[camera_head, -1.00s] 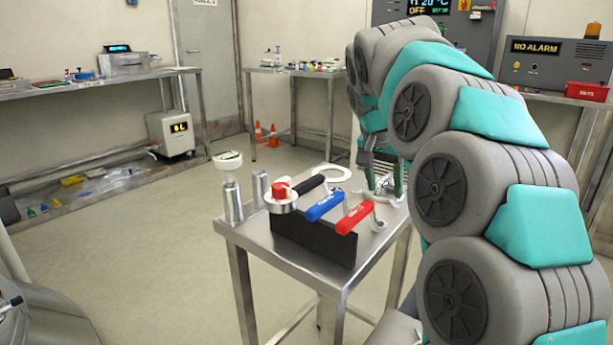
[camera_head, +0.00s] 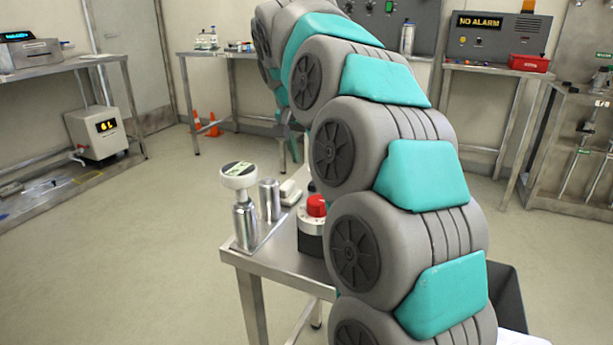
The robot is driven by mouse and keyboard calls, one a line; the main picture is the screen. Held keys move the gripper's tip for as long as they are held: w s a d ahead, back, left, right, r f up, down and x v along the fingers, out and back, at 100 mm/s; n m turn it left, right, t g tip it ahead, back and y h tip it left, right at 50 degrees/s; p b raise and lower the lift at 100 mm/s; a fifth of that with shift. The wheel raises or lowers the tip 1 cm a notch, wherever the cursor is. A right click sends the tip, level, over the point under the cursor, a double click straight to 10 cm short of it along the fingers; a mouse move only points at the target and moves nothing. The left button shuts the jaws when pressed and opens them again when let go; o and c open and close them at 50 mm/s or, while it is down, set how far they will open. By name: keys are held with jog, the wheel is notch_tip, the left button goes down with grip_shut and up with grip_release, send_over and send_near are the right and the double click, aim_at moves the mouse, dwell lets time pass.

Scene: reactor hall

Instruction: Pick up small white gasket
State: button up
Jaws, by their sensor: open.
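My arm runs down the middle of the view and covers much of the steel table (camera_head: 280,262). My gripper (camera_head: 292,150) shows only in part, at the far end of the arm, beyond the table's back edge in the picture. Its jaws are open, and I see nothing held in them. I cannot make out a white gasket for certain; the part of the table behind my arm is hidden. A small pale block-like item (camera_head: 290,192) lies on the table, partly cut off by other things.
A round-headed gauge (camera_head: 238,176) on a metal cylinder and a second metal cylinder (camera_head: 269,200) stand at the table's left. A red-topped device (camera_head: 313,225) touches my arm's outline. Side benches (camera_head: 225,55) line the walls.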

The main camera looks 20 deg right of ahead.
aim_at(313, 183)
jog(key=shift+p+x, duration=0.6)
jog(key=shift+x, duration=3.2)
jog(key=shift+s, duration=0.2)
grip_shut()
